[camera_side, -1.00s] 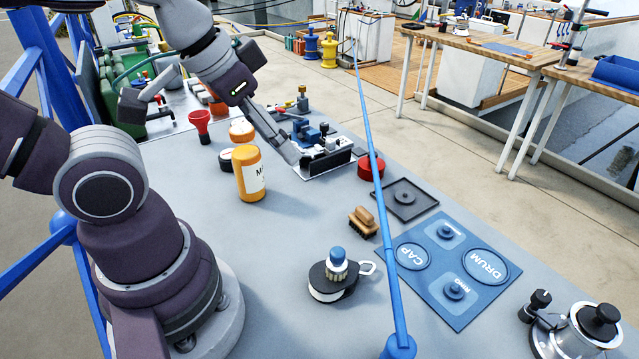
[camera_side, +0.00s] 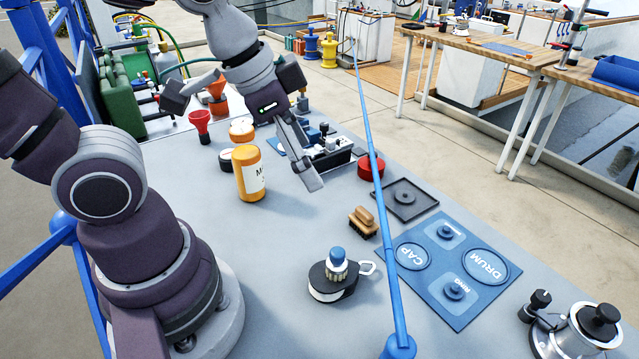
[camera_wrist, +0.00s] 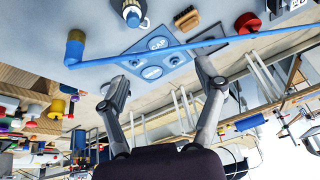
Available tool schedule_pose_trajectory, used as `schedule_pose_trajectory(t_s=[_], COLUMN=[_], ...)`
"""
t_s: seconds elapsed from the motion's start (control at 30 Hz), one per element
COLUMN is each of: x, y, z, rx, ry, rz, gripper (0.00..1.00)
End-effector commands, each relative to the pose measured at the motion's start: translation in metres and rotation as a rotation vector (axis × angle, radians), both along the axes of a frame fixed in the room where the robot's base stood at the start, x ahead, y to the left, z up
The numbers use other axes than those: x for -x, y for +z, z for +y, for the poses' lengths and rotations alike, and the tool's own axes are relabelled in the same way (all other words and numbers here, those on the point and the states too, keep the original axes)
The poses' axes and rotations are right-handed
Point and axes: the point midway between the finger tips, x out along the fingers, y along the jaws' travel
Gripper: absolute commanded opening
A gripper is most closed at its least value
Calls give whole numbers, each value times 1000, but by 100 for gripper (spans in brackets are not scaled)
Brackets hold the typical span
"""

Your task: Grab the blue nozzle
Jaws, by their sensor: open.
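A short piece with a rounded blue top (camera_side: 338,256) and a ridged pale body stands upright on a black-and-white block (camera_side: 334,287) with a side loop. It may be the blue nozzle; I cannot be sure. In the wrist view the blue-topped piece (camera_wrist: 132,17) is near the top edge, partly cut off. Small blue parts (camera_side: 315,131) also sit on the tray behind my gripper. My gripper (camera_side: 312,184) is open and empty above the bench, behind and left of the blue-topped piece and well apart from it. Both fingers (camera_wrist: 162,72) show spread in the wrist view.
A blue mat (camera_side: 425,290), a wooden brush (camera_side: 363,222), a black square plate (camera_side: 390,208), a red can (camera_side: 371,167) and a yellow jar (camera_side: 246,178) stand around. Bare bench lies left of the brush.

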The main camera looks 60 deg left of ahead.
Motion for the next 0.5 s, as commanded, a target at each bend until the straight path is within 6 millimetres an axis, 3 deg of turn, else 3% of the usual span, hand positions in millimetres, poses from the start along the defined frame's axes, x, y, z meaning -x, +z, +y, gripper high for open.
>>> schedule_pose_trajectory(t_s=[0.1, 0.23, 0.33, 0.5], x=[-14, -12, -5, 2], y=[-32, -67, -85, -104], z=[-48, -99, -125, -144], rx=[-55, -32, 5, 36], ry=[-474, -930, -1146, -1269], rz=[82, 106, 99, 89], gripper=[69, 69, 69, 69])
